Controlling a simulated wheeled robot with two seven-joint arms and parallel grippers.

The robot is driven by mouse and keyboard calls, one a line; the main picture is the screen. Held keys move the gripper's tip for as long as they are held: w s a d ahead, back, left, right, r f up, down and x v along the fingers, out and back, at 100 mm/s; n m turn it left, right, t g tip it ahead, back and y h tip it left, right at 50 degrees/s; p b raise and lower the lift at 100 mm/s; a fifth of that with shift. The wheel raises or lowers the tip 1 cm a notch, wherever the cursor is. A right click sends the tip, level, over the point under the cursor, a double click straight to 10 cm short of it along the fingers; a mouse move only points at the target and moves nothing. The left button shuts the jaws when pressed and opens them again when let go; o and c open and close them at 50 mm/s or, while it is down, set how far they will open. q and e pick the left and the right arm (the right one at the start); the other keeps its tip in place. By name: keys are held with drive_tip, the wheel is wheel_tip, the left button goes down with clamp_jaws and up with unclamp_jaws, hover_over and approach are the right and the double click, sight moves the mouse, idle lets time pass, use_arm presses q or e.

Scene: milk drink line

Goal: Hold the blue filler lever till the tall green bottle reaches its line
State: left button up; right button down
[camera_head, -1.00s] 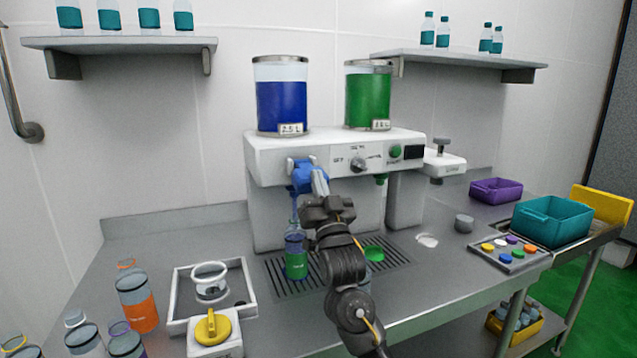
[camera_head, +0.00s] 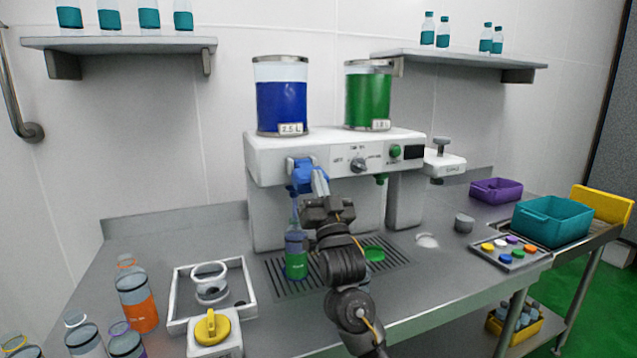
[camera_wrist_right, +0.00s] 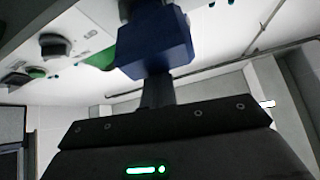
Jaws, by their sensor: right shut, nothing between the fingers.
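The filler machine (camera_head: 275,160) stands against the back wall with a blue tank (camera_head: 282,105) on its left and a green tank (camera_head: 368,98) on its right. My right gripper (camera_head: 318,185) is shut at the blue filler lever (camera_head: 303,178), its fingertips against or just beside it. The lever also shows large in the right wrist view (camera_wrist_right: 155,45), right in front of the fingers. My left gripper is not in view.
A green dish (camera_head: 374,254) lies on the grate (camera_head: 285,288) behind my right arm. Teal (camera_head: 545,228) and purple bins are at right.

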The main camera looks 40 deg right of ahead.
use_arm(q)
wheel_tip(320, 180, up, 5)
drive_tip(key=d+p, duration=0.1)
drive_tip(key=p, duration=0.4)
use_arm(e)
wheel_tip(320, 180, up, 5)
drive_tip(key=s, duration=0.2)
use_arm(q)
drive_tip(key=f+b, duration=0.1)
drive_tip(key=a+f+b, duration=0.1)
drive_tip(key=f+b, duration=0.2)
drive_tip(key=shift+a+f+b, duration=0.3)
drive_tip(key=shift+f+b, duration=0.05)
use_arm(e)
drive_tip(key=w+f+v, duration=0.1)
drive_tip(key=v, duration=0.9)
drive_tip(key=shift+s+d+f, duration=0.15)
drive_tip(key=shift+s+f, duration=0.05)
drive_tip(key=shift+f, duration=0.25)
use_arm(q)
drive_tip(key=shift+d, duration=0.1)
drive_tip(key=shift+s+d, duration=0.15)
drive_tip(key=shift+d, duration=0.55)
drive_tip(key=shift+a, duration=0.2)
